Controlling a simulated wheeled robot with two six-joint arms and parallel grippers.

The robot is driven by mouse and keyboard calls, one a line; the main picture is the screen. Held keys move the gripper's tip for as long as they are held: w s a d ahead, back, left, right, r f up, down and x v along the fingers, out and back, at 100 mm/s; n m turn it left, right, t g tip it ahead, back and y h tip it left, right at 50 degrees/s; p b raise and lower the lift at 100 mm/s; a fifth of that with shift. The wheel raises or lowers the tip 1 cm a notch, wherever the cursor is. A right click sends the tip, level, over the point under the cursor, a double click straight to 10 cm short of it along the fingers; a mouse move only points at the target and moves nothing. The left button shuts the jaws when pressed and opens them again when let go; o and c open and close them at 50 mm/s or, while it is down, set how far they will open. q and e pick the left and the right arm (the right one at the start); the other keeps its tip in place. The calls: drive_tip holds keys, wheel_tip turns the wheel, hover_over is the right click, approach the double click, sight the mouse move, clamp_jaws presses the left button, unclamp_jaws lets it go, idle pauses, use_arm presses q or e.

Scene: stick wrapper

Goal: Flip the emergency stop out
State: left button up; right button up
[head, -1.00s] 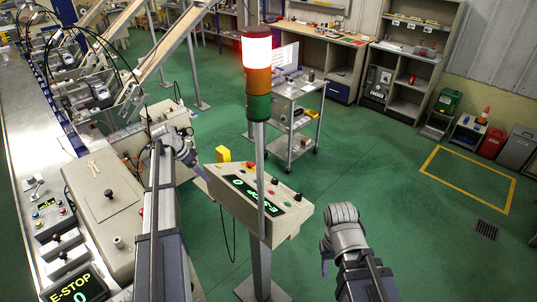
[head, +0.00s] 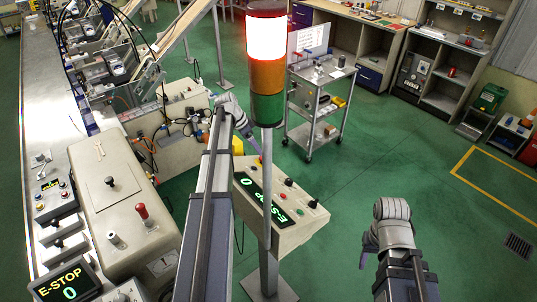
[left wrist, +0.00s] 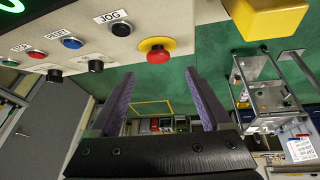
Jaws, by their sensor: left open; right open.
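The emergency stop (left wrist: 157,52) is a red mushroom button on a yellow ring, at the edge of a beige control panel. The panel (head: 290,235) stands on a post in the head view, with a green E-STOP display reading 0. My left gripper (left wrist: 160,100) is open, its purple fingers spread and empty. In the left wrist view the button appears above the gap between the fingertips, apart from them. In the head view my left gripper (head: 240,122) is behind the panel's far left end. My right gripper (head: 369,244) is open and empty, right of the panel.
A beige machine (head: 110,190) stands at left. A cart (head: 318,105) stands behind; green floor is clear at right.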

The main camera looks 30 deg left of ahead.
use_arm(q)
drive_tip(key=shift+s+d, duration=0.1)
drive_tip(key=shift+d, duration=0.05)
drive_tip(key=shift+b, duration=0.3)
drive_tip(key=b+x, duration=0.6)
drive_tip(key=x, duration=0.1)
drive_tip(key=shift+f+b, duration=0.25)
drive_tip(key=shift+b, duration=0.05)
drive_tip(key=shift+r, duration=0.1)
drive_tip(key=shift+c, duration=0.3)
clamp_jaws()
